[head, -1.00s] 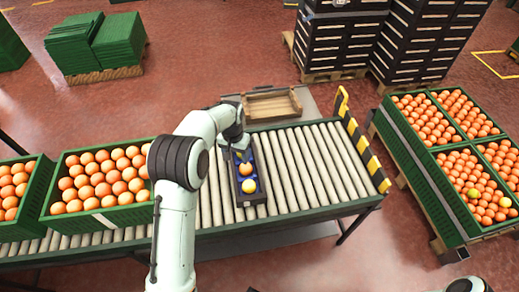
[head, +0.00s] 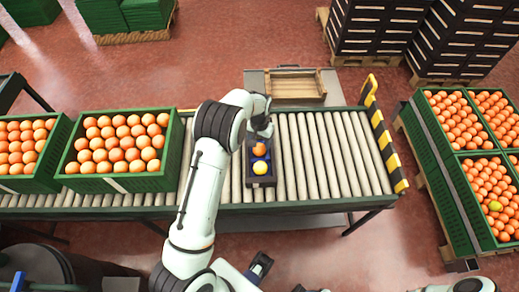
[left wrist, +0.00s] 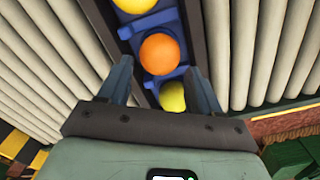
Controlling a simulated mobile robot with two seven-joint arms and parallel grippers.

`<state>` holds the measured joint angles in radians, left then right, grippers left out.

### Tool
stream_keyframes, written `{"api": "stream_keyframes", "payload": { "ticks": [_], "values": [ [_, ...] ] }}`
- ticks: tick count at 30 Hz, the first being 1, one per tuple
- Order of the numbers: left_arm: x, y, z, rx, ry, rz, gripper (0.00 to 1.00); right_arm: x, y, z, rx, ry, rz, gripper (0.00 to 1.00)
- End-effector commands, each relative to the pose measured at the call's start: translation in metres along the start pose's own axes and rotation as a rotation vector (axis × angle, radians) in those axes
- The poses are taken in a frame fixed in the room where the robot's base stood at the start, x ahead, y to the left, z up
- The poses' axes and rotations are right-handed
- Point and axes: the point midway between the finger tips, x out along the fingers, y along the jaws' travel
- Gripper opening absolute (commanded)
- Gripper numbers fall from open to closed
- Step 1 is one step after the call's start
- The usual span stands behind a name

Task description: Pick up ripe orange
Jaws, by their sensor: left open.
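A narrow dark tray (head: 262,183) with blue cups lies on the roller conveyor (head: 325,160). In the head view an orange fruit (head: 259,150) sits in it, with a yellow fruit (head: 260,168) on the near side. My left gripper (left wrist: 160,68) is open over the tray, fingers pointing at the row. In the left wrist view the orange fruit (left wrist: 160,52) shows just past its fingertips, and a second yellow fruit (left wrist: 172,97) shows between the fingers. The first yellow fruit (left wrist: 135,4) is cut by the top edge. My right gripper is not clearly made out among dark parts at the bottom.
Green crates full of oranges (head: 170,180) stand on the conveyor at the left. More crates (head: 462,205) stand at the right. A wooden crate (head: 297,87) lies behind the conveyor. A yellow-black striped barrier (head: 388,150) closes its right end. Rollers right of the tray are bare.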

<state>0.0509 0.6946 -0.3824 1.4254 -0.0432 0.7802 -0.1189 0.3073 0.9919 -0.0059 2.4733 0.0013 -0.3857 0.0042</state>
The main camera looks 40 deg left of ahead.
Motion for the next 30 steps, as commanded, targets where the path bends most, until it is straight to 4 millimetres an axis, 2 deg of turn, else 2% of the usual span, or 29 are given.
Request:
{"api": "stream_keyframes", "payload": {
  "ticks": [3, 6, 16, 19, 20, 30],
  "values": [
    [0.021, 0.001, 0.004, 0.001, -0.007, -0.001, 0.64, -0.001, -0.001, 0.000, 0.000, 0.001, 0.000, 0.55],
    [0.034, 0.000, 0.003, 0.000, -0.004, -0.001, 0.64, -0.001, 0.000, 0.000, 0.000, 0.001, 0.000, 0.55],
    [0.040, 0.001, 0.002, 0.000, -0.001, 0.000, 0.64, -0.001, 0.000, 0.000, 0.000, 0.001, 0.000, 0.55],
    [0.040, 0.001, 0.002, 0.000, -0.001, 0.000, 0.32, -0.001, 0.000, 0.000, 0.000, 0.001, 0.000, 0.55],
    [0.040, 0.001, 0.002, 0.000, -0.001, 0.000, 0.26, -0.001, 0.000, 0.000, 0.000, 0.001, 0.000, 0.55],
    [0.037, 0.001, 0.002, 0.000, 0.000, -0.001, 0.26, -0.001, 0.000, 0.000, 0.000, 0.001, 0.000, 0.55]
  ]
}}
